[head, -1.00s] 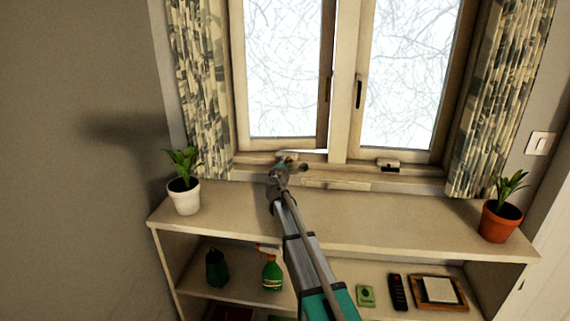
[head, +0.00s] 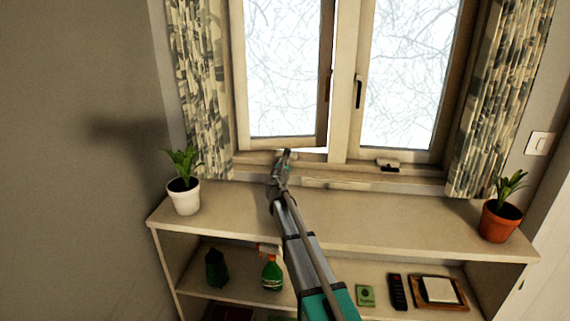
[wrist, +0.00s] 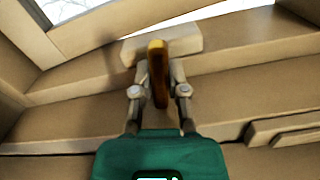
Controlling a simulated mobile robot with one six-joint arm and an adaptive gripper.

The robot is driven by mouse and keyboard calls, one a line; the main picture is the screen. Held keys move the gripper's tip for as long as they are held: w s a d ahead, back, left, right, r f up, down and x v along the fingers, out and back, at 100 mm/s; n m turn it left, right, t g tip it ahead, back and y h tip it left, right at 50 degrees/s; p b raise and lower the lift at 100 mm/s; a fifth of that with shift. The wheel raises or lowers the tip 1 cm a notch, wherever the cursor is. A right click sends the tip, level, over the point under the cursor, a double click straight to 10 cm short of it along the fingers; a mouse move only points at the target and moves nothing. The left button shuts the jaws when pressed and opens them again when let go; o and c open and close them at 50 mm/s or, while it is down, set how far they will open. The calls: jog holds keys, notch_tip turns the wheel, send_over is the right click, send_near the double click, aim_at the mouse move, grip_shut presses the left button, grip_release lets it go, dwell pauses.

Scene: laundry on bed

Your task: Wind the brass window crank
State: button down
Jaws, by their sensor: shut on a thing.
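The brass crank (wrist: 158,60) stands upright in the middle of the wrist view, in front of its pale mount (wrist: 186,40) on the window's lower frame. My gripper (wrist: 160,75) is shut on the crank, with one finger on each side of it. In the head view my gripper (head: 281,170) is at the sill below the left window sash (head: 285,142), and it largely hides the crank. The left sash stands ajar, with a bright gap along its lower right edge. The right sash (head: 395,152) looks closed.
A white potted plant (head: 184,198) stands left on the shelf unit (head: 390,215), and a terracotta pot (head: 499,222) stands right. Patterned curtains (head: 205,120) hang at the sides. The shelf top between the pots is clear apart from my arm.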

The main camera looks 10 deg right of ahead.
jog(key=shift+n, duration=1.1)
jog(key=c, duration=0.6)
grip_release()
jog(key=shift+c, duration=0.2)
jog(key=shift+s, duration=0.1)
jog(key=v, duration=1.2)
jog(key=shift+r, duration=0.1)
